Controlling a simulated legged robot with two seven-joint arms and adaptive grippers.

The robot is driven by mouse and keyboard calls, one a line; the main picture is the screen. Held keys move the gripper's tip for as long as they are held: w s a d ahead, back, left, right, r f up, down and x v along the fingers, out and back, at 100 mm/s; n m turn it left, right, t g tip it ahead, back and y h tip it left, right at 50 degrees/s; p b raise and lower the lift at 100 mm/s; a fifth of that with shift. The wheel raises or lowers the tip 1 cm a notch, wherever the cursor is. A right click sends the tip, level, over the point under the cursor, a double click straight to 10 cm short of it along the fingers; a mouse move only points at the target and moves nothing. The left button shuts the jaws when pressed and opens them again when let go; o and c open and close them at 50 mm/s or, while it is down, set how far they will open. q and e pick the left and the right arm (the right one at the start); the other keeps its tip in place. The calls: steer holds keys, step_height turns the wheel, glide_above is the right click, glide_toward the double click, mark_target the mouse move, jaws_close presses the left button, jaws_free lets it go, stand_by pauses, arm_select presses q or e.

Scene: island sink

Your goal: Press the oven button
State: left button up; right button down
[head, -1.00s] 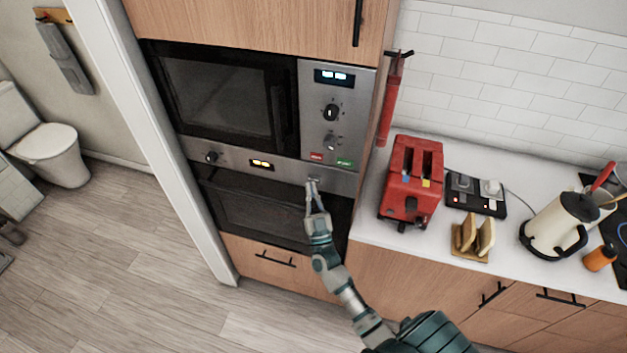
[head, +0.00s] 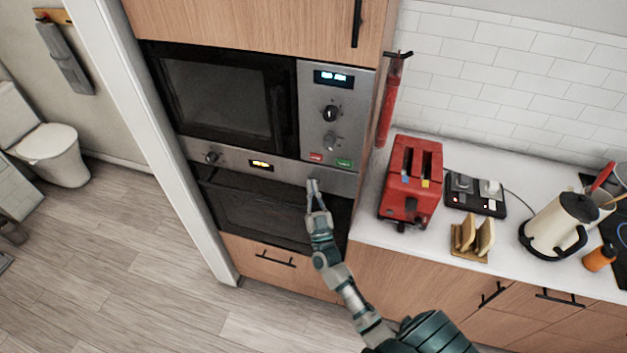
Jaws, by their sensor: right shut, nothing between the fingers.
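The oven (head: 265,208) is built into a wooden cabinet, below a microwave (head: 225,95). Its steel control strip (head: 285,170) has a black knob (head: 212,157) at the left and a lit display (head: 261,165). My right gripper (head: 313,184) is shut and empty. Its fingertips are at the right part of the strip; I cannot tell whether they touch it. The spot right behind the fingertips is hidden. The microwave panel above has a red button (head: 316,156) and a green button (head: 344,163). My left gripper is not in view.
A red toaster (head: 411,180), a black socket block (head: 475,194), a toast rack (head: 472,238) and a kettle (head: 560,225) stand on the white counter to the right. The wooden floor (head: 120,230) at the left is clear.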

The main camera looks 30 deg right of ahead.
stand_by(0.6)
steer(key=shift+s+a+p, duration=0.3)
steer(key=shift+s+a, duration=0.05)
steer(key=shift+s+a, duration=0.1)
steer(key=shift+a, duration=0.05)
steer(key=s+a+p, duration=0.1)
steer(key=s+a, duration=0.1)
steer(key=s+a+p, duration=0.1)
steer(key=a, duration=0.1)
steer(key=shift+s+a, duration=0.15)
steer(key=shift+s, duration=0.2)
stand_by(0.4)
